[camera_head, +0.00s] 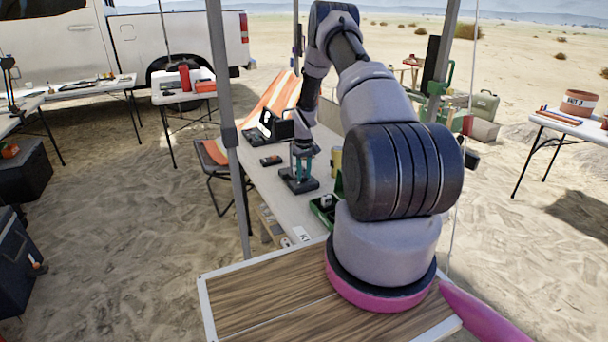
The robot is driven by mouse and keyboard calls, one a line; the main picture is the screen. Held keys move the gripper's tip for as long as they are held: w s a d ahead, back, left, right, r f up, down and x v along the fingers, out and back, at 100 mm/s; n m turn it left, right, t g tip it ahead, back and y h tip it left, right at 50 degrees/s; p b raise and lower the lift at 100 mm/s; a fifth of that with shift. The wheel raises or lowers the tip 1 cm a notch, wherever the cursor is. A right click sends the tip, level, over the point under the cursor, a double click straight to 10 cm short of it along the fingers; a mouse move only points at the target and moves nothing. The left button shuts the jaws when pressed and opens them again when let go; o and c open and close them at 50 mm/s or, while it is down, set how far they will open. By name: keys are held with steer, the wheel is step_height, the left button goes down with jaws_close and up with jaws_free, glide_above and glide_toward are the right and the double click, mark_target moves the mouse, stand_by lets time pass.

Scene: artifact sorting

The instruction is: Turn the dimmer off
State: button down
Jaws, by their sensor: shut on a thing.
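My gripper (303,174), with teal fingers, points down at a dark box (299,186) on the white folding table (268,186). The box looks like the dimmer. The fingers are shut on a part at its top, apparently the knob, which is too small and too covered by the fingers to see clearly. I cannot read the knob's setting. My arm comes from the lower right and hides part of the table's right side.
A small dark item (271,160) and a black open-topped case (270,129) lie behind the box. A green tray (324,211) and a yellowish cylinder (336,160) are to its right. A grey canopy pole (229,120) stands left of the table.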

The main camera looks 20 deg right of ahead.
mark_target(304, 176)
steer(key=c, duration=0.6)
jaws_free()
steer(key=shift+r, duration=0.15)
step_height(304, 176, up, 10)
steer(key=shift+r, duration=0.25)
steer(key=shift+r, duration=0.1)
